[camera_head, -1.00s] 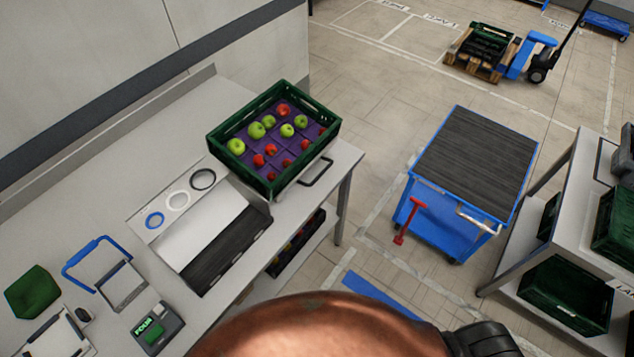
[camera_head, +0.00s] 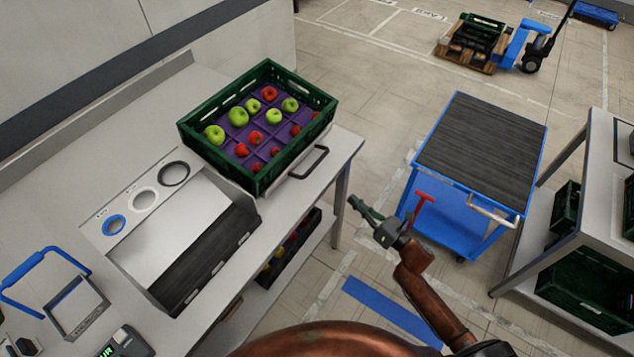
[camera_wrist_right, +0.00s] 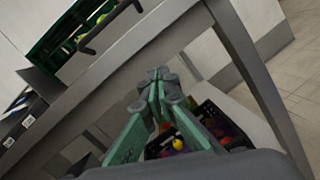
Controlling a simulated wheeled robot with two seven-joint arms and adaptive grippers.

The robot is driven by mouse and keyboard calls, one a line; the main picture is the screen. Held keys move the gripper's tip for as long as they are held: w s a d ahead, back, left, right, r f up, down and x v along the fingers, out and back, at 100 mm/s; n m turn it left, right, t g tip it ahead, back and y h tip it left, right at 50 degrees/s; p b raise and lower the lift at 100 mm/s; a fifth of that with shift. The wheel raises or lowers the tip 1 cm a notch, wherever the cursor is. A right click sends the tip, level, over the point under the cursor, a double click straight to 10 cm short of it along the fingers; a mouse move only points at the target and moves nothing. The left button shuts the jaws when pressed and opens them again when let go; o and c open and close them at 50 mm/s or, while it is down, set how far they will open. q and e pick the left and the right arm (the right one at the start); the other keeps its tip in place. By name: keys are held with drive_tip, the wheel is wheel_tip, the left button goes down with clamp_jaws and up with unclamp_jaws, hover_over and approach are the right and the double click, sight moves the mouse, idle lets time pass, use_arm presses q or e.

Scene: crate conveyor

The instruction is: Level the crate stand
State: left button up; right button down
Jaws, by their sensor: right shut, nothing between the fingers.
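A green crate (camera_head: 183,130) with green and red apples in a purple insert sits on the far right part of the worktop. It looks tilted toward the front right. Its stand is mostly hidden beneath it; a dark bar handle (camera_head: 310,163) sticks out at the lower right side. The crate (camera_wrist_right: 50,60) and handle (camera_wrist_right: 106,27) also show at the top left of the right wrist view. My right gripper (camera_head: 355,205) is shut and empty, out past the worktop's right edge, below and right of the handle and apart from it. My left gripper is out of view.
The worktop (camera_head: 330,155) has a leg close by my right gripper. A dark crate of fruit (camera_wrist_right: 228,140) stands on the shelf below. Floor lies between cart and worktop.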

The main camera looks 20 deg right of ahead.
sight(319, 181)
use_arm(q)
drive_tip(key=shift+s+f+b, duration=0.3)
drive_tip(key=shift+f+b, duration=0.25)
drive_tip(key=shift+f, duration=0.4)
use_arm(e)
drive_tip(key=s+a+r+n+y, duration=0.1)
drive_tip(key=a+r+n+y, duration=0.2)
drive_tip(key=r+n, duration=0.3)
drive_tip(key=shift+s+a+r+n+g+y, duration=0.3)
drive_tip(key=shift+a+r+n+y, duration=0.1)
drive_tip(key=shift+a+r, duration=0.3)
drive_tip(key=shift+w+a+f, duration=0.1)
drive_tip(key=x, duration=1)
drive_tip(key=shift+f, duration=0.1)
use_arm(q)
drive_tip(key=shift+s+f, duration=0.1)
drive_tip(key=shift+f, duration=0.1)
